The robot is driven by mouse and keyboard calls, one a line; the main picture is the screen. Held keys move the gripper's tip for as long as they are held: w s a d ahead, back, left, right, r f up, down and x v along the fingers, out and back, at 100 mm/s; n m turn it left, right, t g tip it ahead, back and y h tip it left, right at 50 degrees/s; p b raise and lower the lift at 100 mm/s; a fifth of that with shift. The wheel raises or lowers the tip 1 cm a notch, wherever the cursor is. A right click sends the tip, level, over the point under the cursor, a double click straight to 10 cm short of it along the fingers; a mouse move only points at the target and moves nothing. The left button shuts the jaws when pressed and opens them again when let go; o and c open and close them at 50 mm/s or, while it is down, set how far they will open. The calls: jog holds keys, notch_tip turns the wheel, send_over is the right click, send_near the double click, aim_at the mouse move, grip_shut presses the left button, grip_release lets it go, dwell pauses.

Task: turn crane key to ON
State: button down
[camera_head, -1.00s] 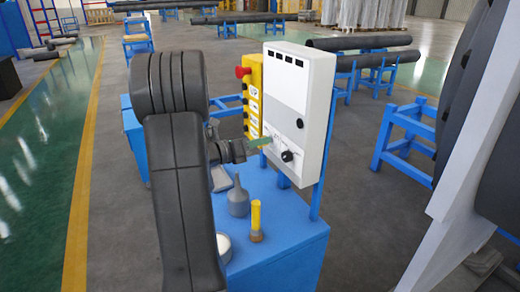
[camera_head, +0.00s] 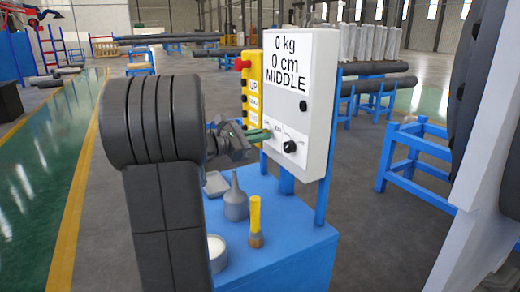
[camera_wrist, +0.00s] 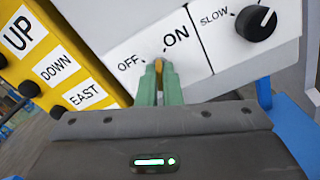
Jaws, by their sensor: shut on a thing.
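The white control box (camera_head: 315,150) stands upright on the blue table, its top display reading "0 kg", "0 cm" and "MIDDLE". The brass-coloured crane key (camera_wrist: 160,66) sits low on its front panel, between the OFF label (camera_wrist: 130,63) and the ON label (camera_wrist: 176,36) in the wrist view. My gripper (camera_wrist: 159,82) is shut on the key with its green fingers, one on each side. In the head view my gripper (camera_head: 262,134) reaches the panel from the left. The fingers cover most of the key, so its exact angle is hard to tell.
A black knob (camera_wrist: 256,23) by the SLOW label is right of the key. A yellow pendant (camera_head: 252,95) with UP, DOWN and EAST labels is left of the box. A grey funnel-like item (camera_head: 235,203) and a yellow-handled brush (camera_head: 256,220) stand on the blue table (camera_head: 285,225).

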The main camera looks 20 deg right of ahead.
jog(key=shift+m+b, duration=1.9)
jog(key=shift+b, duration=0.15)
jog(key=c, duration=1.6)
grip_release()
jog(key=shift+a, duration=0.1)
jog(key=s+a, duration=0.2)
jog(key=a, duration=1.1)
jog(key=shift+a, duration=0.25)
jog(key=w+d, duration=0.2)
jog(key=d, duration=1.1)
jog(key=shift+d, duration=0.4)
